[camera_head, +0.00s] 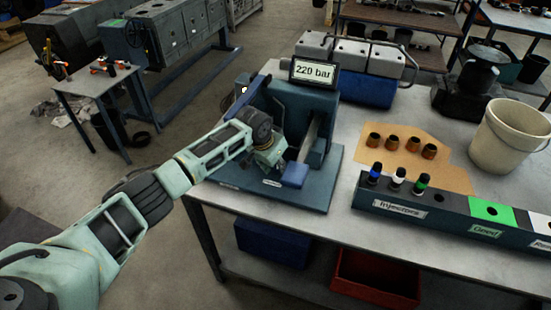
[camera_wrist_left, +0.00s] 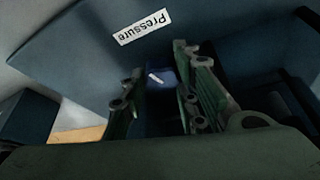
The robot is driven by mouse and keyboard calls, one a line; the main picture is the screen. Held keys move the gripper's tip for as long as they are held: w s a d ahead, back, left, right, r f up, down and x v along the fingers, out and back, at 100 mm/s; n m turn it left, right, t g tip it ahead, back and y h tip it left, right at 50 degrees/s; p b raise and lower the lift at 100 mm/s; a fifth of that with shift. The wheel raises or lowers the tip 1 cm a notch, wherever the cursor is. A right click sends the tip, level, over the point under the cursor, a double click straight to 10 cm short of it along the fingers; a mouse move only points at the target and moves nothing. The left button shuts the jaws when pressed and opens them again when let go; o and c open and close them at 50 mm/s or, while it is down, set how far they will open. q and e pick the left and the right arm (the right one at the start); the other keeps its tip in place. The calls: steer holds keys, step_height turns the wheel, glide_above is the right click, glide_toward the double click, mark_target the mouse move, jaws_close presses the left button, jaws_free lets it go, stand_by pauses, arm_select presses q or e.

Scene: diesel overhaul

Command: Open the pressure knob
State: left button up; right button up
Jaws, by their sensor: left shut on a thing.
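The pressure knob (camera_wrist_left: 160,90) is dark blue with a white mark. It shows between the two fingers of my left gripper (camera_wrist_left: 160,97) in the left wrist view, just below the "Pressure" label (camera_wrist_left: 143,27). The fingers are shut on it, one on each side. In the head view my left gripper (camera_head: 270,154) is against the front of the blue test stand (camera_head: 320,148) and hides the knob. The display (camera_head: 313,72) on top of the stand reads 220 bar. My right gripper is not in view.
A rack (camera_head: 440,222) with several injectors lies on the right of the bench. Brown parts sit on cardboard (camera_head: 456,178) behind it, near a white bucket (camera_head: 509,137).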

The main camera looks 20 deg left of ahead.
arm_select(q)
steer(key=shift+s+d+r+n+y+p, duration=0.15)
steer(key=shift+d+n+y+p, duration=0.25)
steer(key=shift+n+p, duration=0.65)
steer(key=shift+d+n+y+p, duration=0.1)
steer(key=shift+n+y+p, duration=0.3)
steer(key=shift+n+p, duration=0.45)
steer(key=shift+w+n, duration=0.2)
steer(key=shift+n, duration=0.2)
steer(key=o, duration=1)
steer(key=shift+d, duration=0.1)
steer(key=shift+w, duration=0.1)
steer(key=shift+a, duration=0.2)
steer(key=v, duration=1.1)
steer(key=shift+s+r, duration=0.3)
steer(key=shift+s, duration=0.05)
